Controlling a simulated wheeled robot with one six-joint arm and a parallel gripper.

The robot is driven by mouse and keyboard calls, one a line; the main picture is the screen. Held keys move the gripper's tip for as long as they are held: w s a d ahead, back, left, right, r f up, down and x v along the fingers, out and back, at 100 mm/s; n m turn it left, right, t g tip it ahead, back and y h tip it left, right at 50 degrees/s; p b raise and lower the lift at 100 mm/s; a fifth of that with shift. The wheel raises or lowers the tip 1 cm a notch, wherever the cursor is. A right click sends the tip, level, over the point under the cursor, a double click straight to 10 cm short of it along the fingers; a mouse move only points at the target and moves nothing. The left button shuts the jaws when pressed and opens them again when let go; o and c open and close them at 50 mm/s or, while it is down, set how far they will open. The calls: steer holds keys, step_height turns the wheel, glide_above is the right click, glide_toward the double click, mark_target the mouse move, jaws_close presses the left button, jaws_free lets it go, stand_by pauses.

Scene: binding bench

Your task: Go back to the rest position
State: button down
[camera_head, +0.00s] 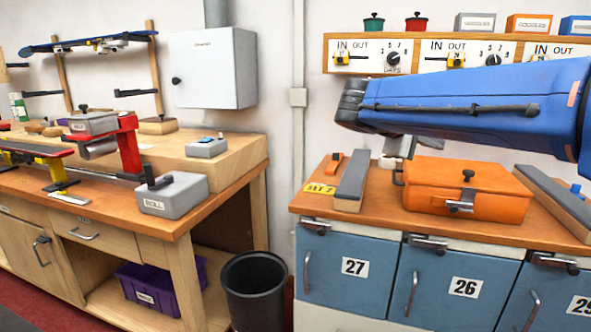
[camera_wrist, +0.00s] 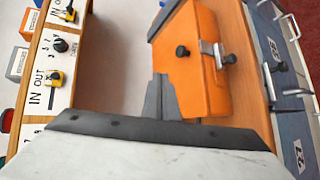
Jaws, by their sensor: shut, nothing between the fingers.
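My gripper (camera_wrist: 161,92) shows in the wrist view as dark fingers closed together with nothing between them. The fingertips overlap the near edge of an orange box in that picture; I cannot tell how far apart they are in depth. In the head view my blue arm crosses the upper right, and only a small part of the gripper end (camera_head: 398,147) shows below it, above the locker bench. The orange box (camera_head: 465,190) is closed, with a black knob and a metal latch, and it also shows in the wrist view (camera_wrist: 190,60).
Grey-topped blocks (camera_head: 352,182) stand on both sides of the box on the bench over blue lockers (camera_head: 345,268). A panel with dials (camera_head: 392,56) is on the wall behind. A wooden workbench (camera_head: 225,160) is at left, with a black bin (camera_head: 254,285) between the benches.

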steer(key=s+d+f+m+g+y, duration=0.25)
steer(key=s+f+y, duration=0.35)
steer(key=s+f, duration=0.9)
steer(key=s+a+f+m+y, duration=0.2)
steer(key=s+a+f+y, duration=0.1)
steer(key=s+f, duration=0.4)
steer(key=s+a+f+m+t+y, duration=0.1)
steer(key=s+a+f+m+y, duration=0.2)
steer(key=s+f, duration=0.3)
step_height(320, 180, down, 2)
steer(key=shift+s+a+f, duration=0.1)
steer(key=shift+s+a, duration=0.1)
steer(key=shift+s, duration=0.15)
stand_by(1.3)
